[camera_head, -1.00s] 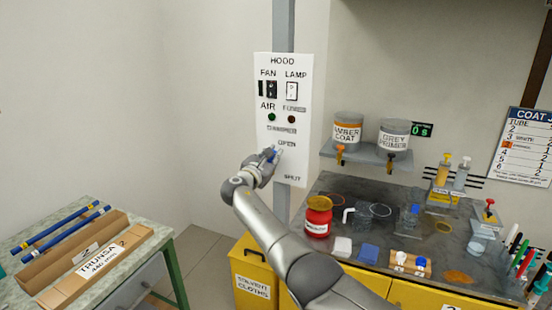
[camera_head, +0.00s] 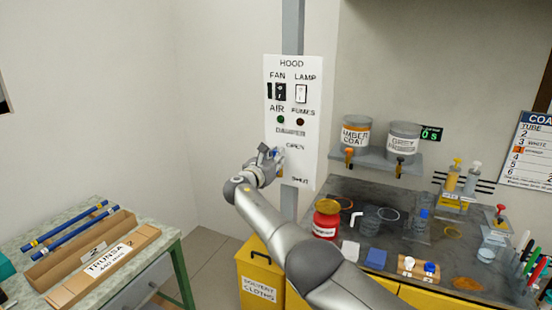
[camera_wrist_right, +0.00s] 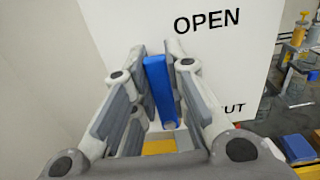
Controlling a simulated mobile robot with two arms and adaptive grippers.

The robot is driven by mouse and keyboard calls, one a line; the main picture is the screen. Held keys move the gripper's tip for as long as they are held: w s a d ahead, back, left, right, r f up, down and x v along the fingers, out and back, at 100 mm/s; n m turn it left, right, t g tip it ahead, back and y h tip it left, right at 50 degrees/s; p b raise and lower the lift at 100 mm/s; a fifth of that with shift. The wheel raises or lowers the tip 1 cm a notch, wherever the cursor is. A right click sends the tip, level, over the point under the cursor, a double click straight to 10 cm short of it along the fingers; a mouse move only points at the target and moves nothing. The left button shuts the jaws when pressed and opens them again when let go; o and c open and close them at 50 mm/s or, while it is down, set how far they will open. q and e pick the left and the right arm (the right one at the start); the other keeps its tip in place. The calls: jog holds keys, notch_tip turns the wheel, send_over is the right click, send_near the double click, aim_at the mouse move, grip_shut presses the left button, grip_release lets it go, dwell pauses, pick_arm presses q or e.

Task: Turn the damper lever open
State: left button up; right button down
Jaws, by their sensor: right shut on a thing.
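The white hood panel (camera_head: 310,100) on the wall post carries DAMPER, OPEN and SHUT lettering in the head view. My right gripper (camera_head: 270,154) is at its lower left, beside the word OPEN. The blue damper lever (camera_wrist_right: 158,88) stands between my right gripper's fingers (camera_wrist_right: 161,85) in the right wrist view, and the gripper is shut on it. The lever looks near upright in that view. My left gripper is not in view.
Right of the panel, a shelf (camera_head: 376,161) holds two paint cans above a dark, cluttered bench. A red jar (camera_head: 326,222) stands near the bench's left edge. A yellow solvent-cloths bin (camera_head: 258,280) is below my arm. A table (camera_head: 160,250) with tubes is at left.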

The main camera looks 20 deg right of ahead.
jog(key=shift+r, duration=0.2)
jog(key=c, duration=1.6)
grip_release()
jog(key=shift+d, duration=0.1)
jog(key=shift+o, duration=1.1)
jog(key=shift+w+f, duration=0.1)
jog(key=shift+f, duration=0.1)
jog(key=v, duration=1.2)
